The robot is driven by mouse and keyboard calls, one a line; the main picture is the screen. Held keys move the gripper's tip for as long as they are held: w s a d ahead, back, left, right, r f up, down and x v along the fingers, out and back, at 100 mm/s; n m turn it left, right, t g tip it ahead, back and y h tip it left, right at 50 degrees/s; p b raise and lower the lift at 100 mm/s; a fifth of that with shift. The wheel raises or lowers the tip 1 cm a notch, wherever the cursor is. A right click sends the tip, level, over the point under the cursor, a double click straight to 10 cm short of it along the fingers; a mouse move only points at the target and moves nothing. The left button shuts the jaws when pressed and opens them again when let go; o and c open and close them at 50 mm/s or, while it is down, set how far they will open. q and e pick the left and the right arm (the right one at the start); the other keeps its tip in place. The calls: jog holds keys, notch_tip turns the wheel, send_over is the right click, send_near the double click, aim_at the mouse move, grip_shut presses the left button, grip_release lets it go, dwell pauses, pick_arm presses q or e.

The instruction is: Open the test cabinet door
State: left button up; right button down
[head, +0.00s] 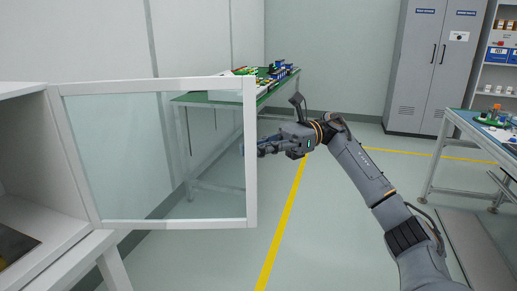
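The test cabinet (25,150) is at the left, a white box on white legs. Its glass door, with a white frame (251,180), stands swung wide open, hinged at the cabinet's front edge. The inside of the cabinet shows, with a dark and yellowish item (14,246) on its floor. My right gripper (262,148) is beside the free edge of the door, with its fingers pointing left at the frame. Its fingertips are small and partly hidden by the frame, so I cannot tell whether they hold anything. My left gripper is not in view.
A green-topped table (200,98) with several small colourful parts stands behind the door. A grey locker (433,65) and a shelf (497,75) stand at the back right. Another workbench (470,125) is at the right. The floor with yellow lines is clear in the middle.

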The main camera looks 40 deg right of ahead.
jog(key=c, duration=1.7)
grip_release()
jog(key=shift+w+a+f, duration=0.1)
jog(key=shift+w+a, duration=0.05)
jog(key=shift+a, duration=0.1)
jog(key=shift+o, duration=1.3)
jog(key=shift+w+a, duration=0.25)
jog(key=shift+a, duration=0.15)
jog(key=shift+s+d, duration=0.2)
jog(key=shift+d, duration=0.25)
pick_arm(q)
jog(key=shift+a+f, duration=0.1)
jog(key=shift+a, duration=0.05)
pick_arm(e)
jog(key=s+d, duration=0.1)
jog(key=d, duration=1)
jog(key=shift+s+d, duration=0.2)
jog(key=shift+s, duration=0.1)
jog(key=shift+w, duration=0.1)
